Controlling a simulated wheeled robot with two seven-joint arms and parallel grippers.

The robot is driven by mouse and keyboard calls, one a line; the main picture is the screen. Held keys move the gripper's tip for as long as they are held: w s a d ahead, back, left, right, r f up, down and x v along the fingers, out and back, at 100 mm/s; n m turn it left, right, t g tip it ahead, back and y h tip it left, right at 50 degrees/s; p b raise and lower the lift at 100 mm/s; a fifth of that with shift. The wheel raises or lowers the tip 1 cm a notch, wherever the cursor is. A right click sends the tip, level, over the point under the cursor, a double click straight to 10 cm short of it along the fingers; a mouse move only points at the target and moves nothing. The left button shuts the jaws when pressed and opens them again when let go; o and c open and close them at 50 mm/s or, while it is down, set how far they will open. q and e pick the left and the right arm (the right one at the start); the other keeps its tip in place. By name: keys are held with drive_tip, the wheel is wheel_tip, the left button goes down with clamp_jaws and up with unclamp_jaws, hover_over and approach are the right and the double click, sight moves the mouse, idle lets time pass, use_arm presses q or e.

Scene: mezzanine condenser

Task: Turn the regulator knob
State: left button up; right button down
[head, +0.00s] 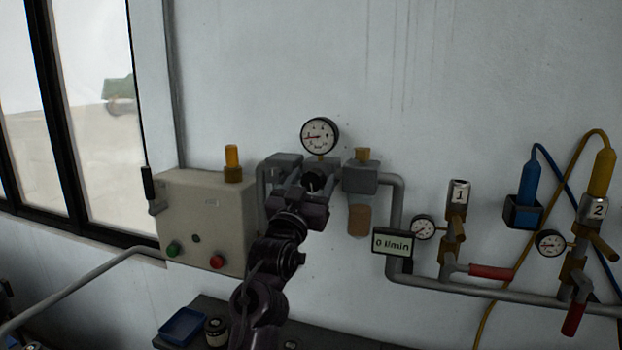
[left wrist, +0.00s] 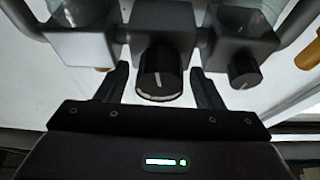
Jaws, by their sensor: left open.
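The regulator knob (left wrist: 160,74) is black and round with a white line on its face. In the left wrist view it sticks out of the middle grey block (left wrist: 163,32). My left gripper (left wrist: 160,80) is open, with one finger on each side of the knob and a visible gap on both sides. In the head view the left gripper (head: 304,187) is in front of the regulator, below a round white dial gauge (head: 319,136), and hides much of it. My right gripper is not in view.
A smaller dark knob (left wrist: 244,72) is on the block at right. A grey control box (head: 205,215) with green and red buttons is left of the gripper. A flow display (head: 392,244) reading "0 l/min", pipes and valves are at right. A blue tray (head: 182,327) is below.

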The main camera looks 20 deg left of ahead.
use_arm(q)
drive_tip(key=c, duration=1)
drive_tip(key=shift+o, duration=0.2)
drive_tip(key=shift+m, duration=0.4)
